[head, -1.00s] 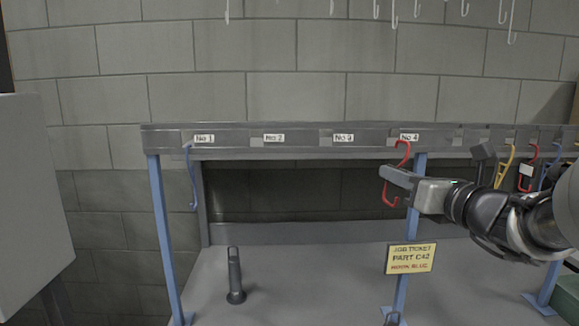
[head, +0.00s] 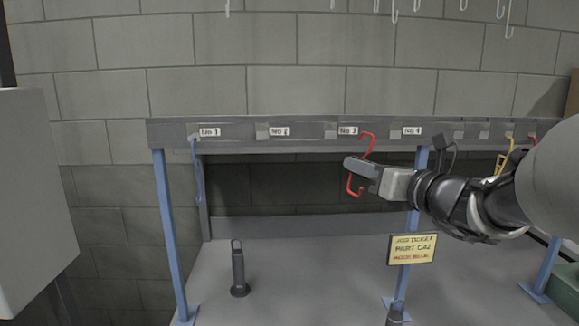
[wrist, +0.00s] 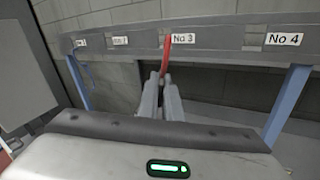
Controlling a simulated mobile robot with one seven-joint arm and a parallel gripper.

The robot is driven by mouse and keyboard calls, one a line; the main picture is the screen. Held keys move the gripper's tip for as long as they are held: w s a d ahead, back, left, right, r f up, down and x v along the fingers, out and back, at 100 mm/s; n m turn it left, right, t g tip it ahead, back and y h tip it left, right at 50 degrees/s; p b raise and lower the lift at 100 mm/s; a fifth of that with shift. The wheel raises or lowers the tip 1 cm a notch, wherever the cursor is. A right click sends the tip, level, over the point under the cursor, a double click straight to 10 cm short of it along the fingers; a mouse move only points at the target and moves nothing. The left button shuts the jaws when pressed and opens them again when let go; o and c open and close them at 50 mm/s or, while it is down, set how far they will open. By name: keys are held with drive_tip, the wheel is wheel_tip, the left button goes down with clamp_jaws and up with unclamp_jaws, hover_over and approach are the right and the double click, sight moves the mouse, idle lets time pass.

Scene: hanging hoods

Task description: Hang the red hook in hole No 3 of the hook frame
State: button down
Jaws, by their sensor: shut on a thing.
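The red hook (head: 366,139) is held in my gripper (head: 353,165), upright, with its curved top above the fingers and its lower curl below them. In the wrist view the red hook (wrist: 167,53) rises from between the fingertips (wrist: 163,82), just left of the No 3 label (wrist: 184,38). The hook frame (head: 300,132) is a grey rail with labels No 1 to No 4. In the head view the hook's top overlaps the rail just right of the No 3 label (head: 348,131). I cannot tell whether it touches the rail. The hole itself is not clearly visible.
A blue hook (head: 197,172) hangs at No 1. A yellow hook (head: 505,155) hangs farther right. A yellow job ticket (head: 411,249) is on the blue post below No 4. A dark upright peg (head: 239,270) stands on the grey surface. Space below No 2 is clear.

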drive_tip(key=shift+x, duration=2.95)
drive_tip(key=shift+w+a+f, duration=0.15)
drive_tip(key=shift+w, duration=0.1)
drive_tip(key=shift+w+a, duration=0.1)
drive_tip(key=shift+w, duration=0.15)
drive_tip(key=shift+b+x, duration=0.35)
drive_tip(key=shift+x, duration=0.6)
drive_tip(key=shift+w, duration=0.15)
drive_tip(key=shift+x, duration=1.4)
drive_tip(key=shift+f+b, duration=1.3)
drive_tip(key=shift+b, duration=0.15)
drive_tip(key=c, duration=1.9)
unclamp_jaws()
